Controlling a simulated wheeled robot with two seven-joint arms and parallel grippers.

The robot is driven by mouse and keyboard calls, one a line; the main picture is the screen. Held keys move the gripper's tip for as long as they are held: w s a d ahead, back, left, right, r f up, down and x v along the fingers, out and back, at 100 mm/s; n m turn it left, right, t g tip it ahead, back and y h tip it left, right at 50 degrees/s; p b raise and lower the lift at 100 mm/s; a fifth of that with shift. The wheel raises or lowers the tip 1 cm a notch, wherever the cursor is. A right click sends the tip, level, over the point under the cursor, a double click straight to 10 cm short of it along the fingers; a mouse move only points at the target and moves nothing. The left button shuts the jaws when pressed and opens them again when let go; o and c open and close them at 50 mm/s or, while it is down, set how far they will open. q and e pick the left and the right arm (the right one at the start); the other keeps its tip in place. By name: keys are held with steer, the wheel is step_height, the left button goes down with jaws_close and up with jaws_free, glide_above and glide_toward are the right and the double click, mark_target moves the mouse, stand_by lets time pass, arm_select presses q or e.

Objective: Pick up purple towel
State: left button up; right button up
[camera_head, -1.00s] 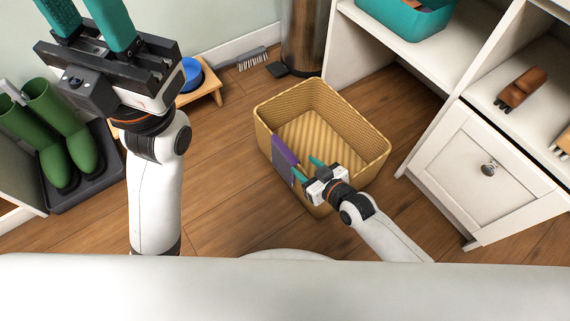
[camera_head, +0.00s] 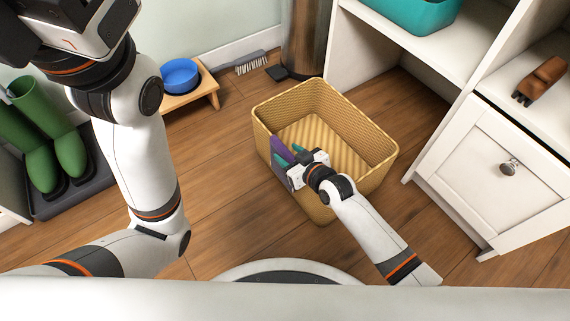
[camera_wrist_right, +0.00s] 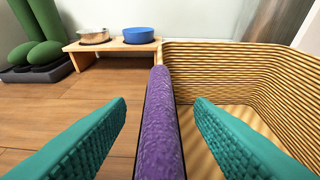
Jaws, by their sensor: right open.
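The purple towel (camera_head: 280,152) hangs over the left rim of the tan wicker basket (camera_head: 372,176). In the right wrist view the towel (camera_wrist_right: 161,125) runs lengthwise up the middle, between two teal fingers. My right gripper (camera_head: 289,159) is open at the basket's left rim, with one finger on each side of the towel. A gap shows between the towel and each finger in the right wrist view (camera_wrist_right: 160,118). My left arm crosses the upper left of the head view; its gripper fingers are out of the picture.
A low wooden stand (camera_head: 200,92) with a blue bowl (camera_head: 180,75) is at the back. Green boots (camera_head: 68,150) stand on a dark tray at left. A white shelf unit (camera_head: 480,150) stands right of the basket. Wood floor left of the basket is clear.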

jaws_close()
steer(key=shift+r, duration=0.1)
